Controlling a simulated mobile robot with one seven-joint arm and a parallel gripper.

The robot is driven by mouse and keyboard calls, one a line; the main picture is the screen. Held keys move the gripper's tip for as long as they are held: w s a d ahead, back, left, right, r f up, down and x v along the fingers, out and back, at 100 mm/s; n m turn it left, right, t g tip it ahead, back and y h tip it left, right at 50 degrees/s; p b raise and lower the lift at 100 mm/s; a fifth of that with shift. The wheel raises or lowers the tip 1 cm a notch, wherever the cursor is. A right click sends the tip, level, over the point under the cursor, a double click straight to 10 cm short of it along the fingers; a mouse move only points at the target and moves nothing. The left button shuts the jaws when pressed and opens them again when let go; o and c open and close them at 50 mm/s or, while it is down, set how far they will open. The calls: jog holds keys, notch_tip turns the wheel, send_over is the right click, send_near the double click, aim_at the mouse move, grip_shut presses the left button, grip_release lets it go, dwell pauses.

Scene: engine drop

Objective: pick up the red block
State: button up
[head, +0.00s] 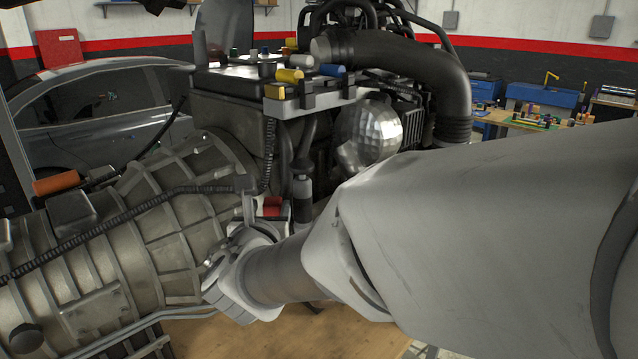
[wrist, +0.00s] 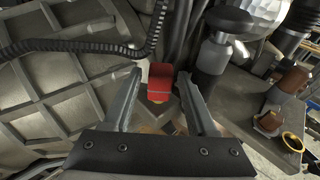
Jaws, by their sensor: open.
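The red block (wrist: 160,84) shows in the wrist view, low among the engine parts and framed by the two jaws of my gripper (wrist: 160,76). The jaws are open, with a gap on each side of the block. I cannot tell whether the block is level with the fingertips or a little beyond them. In the head view a red piece (head: 272,207), likely the same block, shows just above my wrist, partly hidden by dark parts.
The ribbed gearbox housing (head: 140,235) fills the left side. A dark cylindrical part (wrist: 212,60) stands close to the right jaw. A corrugated hose (wrist: 75,46) runs across the upper left. A wooden surface (head: 330,338) lies below.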

aim_at(271, 206)
jog(key=w, duration=0.2)
jog(key=w+f, duration=0.1)
jog(key=w, duration=0.1)
jog(key=shift+p, duration=0.3)
grip_shut()
